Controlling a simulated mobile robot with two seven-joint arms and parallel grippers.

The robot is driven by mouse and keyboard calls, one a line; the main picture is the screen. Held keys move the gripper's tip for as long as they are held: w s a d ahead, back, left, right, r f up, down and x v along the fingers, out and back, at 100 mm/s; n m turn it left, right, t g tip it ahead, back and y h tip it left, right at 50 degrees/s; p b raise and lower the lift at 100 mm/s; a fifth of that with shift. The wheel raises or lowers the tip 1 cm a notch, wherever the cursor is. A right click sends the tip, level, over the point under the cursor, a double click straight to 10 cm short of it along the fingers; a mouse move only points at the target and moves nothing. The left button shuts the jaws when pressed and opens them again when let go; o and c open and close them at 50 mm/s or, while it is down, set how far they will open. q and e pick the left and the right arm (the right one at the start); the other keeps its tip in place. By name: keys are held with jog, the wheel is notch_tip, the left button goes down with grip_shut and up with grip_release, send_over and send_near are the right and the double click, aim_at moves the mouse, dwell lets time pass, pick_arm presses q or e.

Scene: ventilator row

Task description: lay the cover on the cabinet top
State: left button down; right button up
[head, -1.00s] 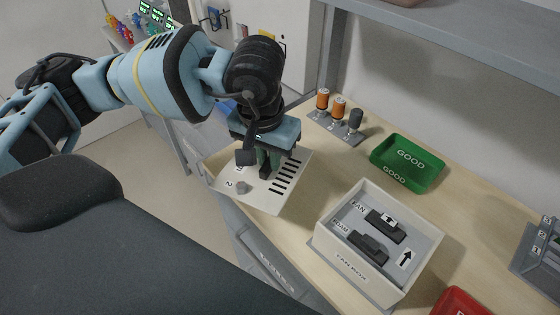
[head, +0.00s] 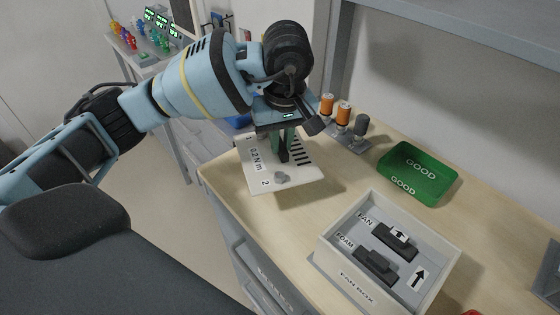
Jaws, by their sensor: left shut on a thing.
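The cover (head: 262,171) is a flat off-white plate with a row of dark slots, a "0.2 Nm" label, the numbers 1 and 2, and a grey knob near the 2. My left gripper (head: 285,153) points down and is shut on the cover near its middle. The gripper hides part of the plate. The cabinet top (head: 237,208) is a pale wooden surface above grey drawers. The cover is over its far left part, roughly level; I cannot tell whether it touches the wood. My right gripper is out of view.
The open fan box (head: 336,252), with dark parts in its FAN and FOAM places, stands on the wood to the right. Bare wood lies between cover and fan box.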

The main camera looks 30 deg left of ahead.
aim_at(281, 160)
pick_arm(q)
jog(key=shift+f, duration=2.65)
jog(key=shift+f, duration=0.15)
jog(key=c, duration=1.4)
grip_release()
jog(key=r, duration=0.8)
jog(key=s+d+r, duration=0.1)
jog(key=r, duration=0.3)
jog(key=shift+r+p, duration=0.1)
jog(key=shift+p, duration=0.2)
